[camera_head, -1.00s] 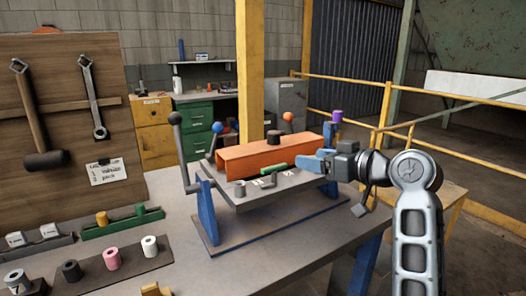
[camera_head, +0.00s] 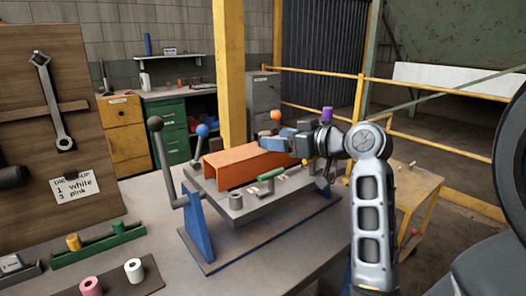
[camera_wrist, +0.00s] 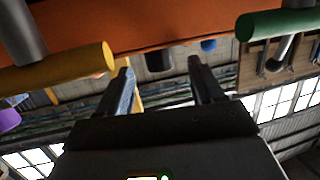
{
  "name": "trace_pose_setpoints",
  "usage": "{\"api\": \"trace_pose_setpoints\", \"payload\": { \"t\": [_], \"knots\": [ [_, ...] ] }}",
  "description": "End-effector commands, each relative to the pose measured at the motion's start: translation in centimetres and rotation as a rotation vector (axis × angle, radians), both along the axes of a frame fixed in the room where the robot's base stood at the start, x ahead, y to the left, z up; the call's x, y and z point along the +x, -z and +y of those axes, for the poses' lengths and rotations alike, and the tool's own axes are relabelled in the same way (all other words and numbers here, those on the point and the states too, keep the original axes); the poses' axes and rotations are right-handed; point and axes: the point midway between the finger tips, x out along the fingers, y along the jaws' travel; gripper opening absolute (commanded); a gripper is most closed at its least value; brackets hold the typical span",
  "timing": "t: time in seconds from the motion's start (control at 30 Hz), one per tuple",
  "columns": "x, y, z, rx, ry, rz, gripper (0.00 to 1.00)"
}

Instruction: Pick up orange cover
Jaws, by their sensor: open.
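The orange cover (camera_head: 237,167) is a long channel-shaped piece lying on the grey plate of a blue-framed fixture (camera_head: 236,212). In the wrist view the orange cover (camera_wrist: 180,22) spans the top, beyond my fingers. My gripper (camera_head: 268,138) is at the far right end of the cover, at about the height of its top. Its two fingers also show in the wrist view (camera_wrist: 160,68), spread apart with nothing between them. I cannot tell whether the fingers touch the cover.
A tool board (camera_head: 90,110) is at left.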

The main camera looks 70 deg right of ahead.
Motion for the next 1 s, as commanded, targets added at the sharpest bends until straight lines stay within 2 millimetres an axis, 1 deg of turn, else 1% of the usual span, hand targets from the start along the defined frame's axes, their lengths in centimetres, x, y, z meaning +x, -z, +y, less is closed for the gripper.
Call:
{"api": "trace_pose_setpoints", "payload": {
  "t": [0.2,0.33,0.47,0.67,1.0],
  "knots": [
    [2.7,0.2,-1.0,0.002,-0.003,0.000,0.67],
    [4.1,0.6,-1.6,0.001,-0.002,0.000,0.67],
    [4.7,0.8,-1.8,0.000,-0.001,0.000,0.67],
    [4.7,0.9,-1.8,0.000,0.000,0.000,0.67],
    [4.7,0.8,-1.8,0.000,0.000,0.000,0.35]
  ]
}}
